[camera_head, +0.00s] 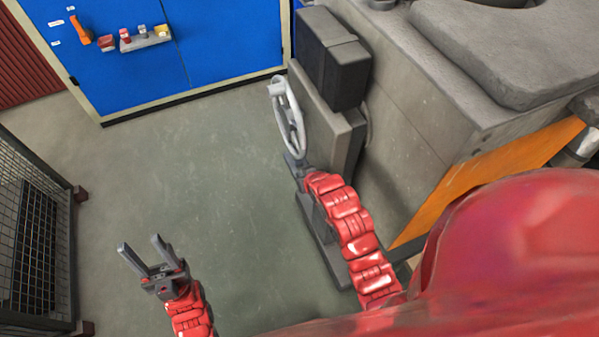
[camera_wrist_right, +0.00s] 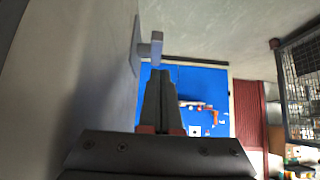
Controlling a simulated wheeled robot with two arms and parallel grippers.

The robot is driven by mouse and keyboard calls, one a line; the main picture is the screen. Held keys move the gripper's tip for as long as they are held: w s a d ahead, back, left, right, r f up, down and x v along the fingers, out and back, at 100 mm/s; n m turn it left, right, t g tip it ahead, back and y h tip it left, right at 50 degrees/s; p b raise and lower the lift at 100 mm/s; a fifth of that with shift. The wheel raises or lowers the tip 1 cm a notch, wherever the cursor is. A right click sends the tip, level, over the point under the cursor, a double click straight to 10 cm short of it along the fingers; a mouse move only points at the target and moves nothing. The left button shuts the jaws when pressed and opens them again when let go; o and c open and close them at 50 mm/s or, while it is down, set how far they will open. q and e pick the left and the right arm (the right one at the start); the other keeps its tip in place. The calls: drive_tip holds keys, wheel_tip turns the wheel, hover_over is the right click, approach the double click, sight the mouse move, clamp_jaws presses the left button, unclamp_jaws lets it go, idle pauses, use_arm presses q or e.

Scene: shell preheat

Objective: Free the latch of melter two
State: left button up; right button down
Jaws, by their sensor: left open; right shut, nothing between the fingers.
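A large grey machine (camera_head: 420,100), with no readable number, fills the right of the head view. A white handwheel (camera_head: 287,115) stands at its left side. My right gripper (camera_head: 291,160) is close to the lower edge of the wheel, and I cannot tell whether they touch. In the right wrist view its fingers (camera_wrist_right: 160,78) are shut and empty. A small grey handle-like part (camera_wrist_right: 150,46) juts from a grey surface just beyond the fingertips; I cannot tell if it is the latch. My left gripper (camera_head: 143,253) is open and empty above the floor, far from the machine.
A blue cabinet (camera_head: 215,45) stands at the back, with a small shelf (camera_head: 147,41) of items and an orange tool (camera_head: 80,29) on it. A mesh cage (camera_head: 40,245) stands at the left. An orange panel (camera_head: 510,160) is low on the machine. The middle floor is clear.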

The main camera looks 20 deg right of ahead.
sight(293, 172)
drive_tip(key=p+x, duration=0.1)
drive_tip(key=x, duration=0.6)
drive_tip(key=shift+w+p, duration=0.2)
drive_tip(key=shift+p, duration=0.2)
drive_tip(key=shift+w+f, duration=0.45)
drive_tip(key=shift+f, duration=0.2)
drive_tip(key=shift+s+f+t+b, duration=0.35)
drive_tip(key=shift+f+t+b, duration=0.45)
drive_tip(key=shift+b, duration=1.1)
wheel_tip(293, 172, down, 7)
drive_tip(key=w+t+b, duration=0.1)
drive_tip(key=t+b, duration=1.6)
drive_tip(key=b, duration=2)
drive_tip(key=shift+w+f+y, duration=0.25)
drive_tip(key=shift+w+y, duration=0.05)
drive_tip(key=shift+w, duration=0.05)
